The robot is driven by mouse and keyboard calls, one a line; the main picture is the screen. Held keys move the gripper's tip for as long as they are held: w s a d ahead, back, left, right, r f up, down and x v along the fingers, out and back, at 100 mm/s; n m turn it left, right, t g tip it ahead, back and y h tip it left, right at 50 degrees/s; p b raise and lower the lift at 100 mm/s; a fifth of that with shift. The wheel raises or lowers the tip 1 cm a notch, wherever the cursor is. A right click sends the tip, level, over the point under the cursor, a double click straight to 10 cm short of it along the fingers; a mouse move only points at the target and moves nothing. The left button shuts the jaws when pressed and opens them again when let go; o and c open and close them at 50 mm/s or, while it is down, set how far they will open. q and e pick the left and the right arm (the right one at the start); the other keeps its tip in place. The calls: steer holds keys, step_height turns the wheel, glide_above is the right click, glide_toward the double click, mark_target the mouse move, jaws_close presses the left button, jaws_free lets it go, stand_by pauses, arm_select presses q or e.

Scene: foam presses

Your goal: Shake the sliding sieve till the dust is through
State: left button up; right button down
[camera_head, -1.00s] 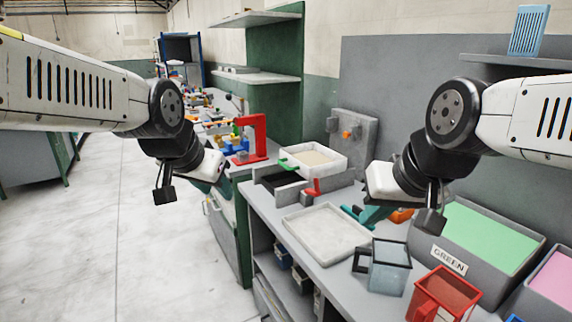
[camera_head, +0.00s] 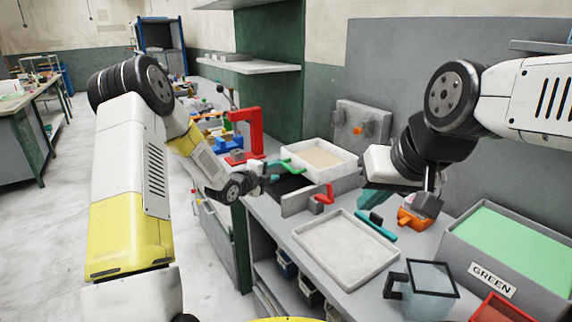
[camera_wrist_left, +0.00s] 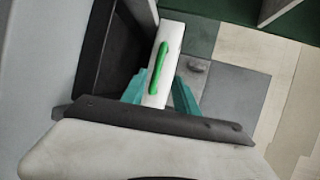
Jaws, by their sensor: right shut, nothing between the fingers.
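The sliding sieve (camera_head: 335,171) is a white-walled box with beige material inside, standing on the bench at a grey rail frame (camera_head: 296,201). Its green handle (camera_head: 293,167) faces my left gripper (camera_head: 272,173). In the left wrist view the green handle (camera_wrist_left: 158,68) lies on the white sieve wall (camera_wrist_left: 172,36), ahead of and between the teal fingers of my left gripper (camera_wrist_left: 160,92), which is open. I cannot tell whether the fingers touch it.
A red handle (camera_head: 325,194) stands at the rail's front. A shallow white tray (camera_head: 345,246) lies nearer. A clear jug (camera_head: 432,277), an orange-and-grey tool (camera_head: 416,217) and a bin labelled GREEN (camera_head: 490,277) are to the right. A red press (camera_head: 245,133) stands behind left.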

mark_target(287, 167)
arm_select(q)
steer(key=shift+m+h, duration=0.4)
steer(key=x, duration=0.8)
steer(key=shift+w+d+f, duration=0.1)
steer(key=shift+w+f, duration=0.2)
steer(key=shift+f, duration=0.1)
jaws_close()
stand_by(0.7)
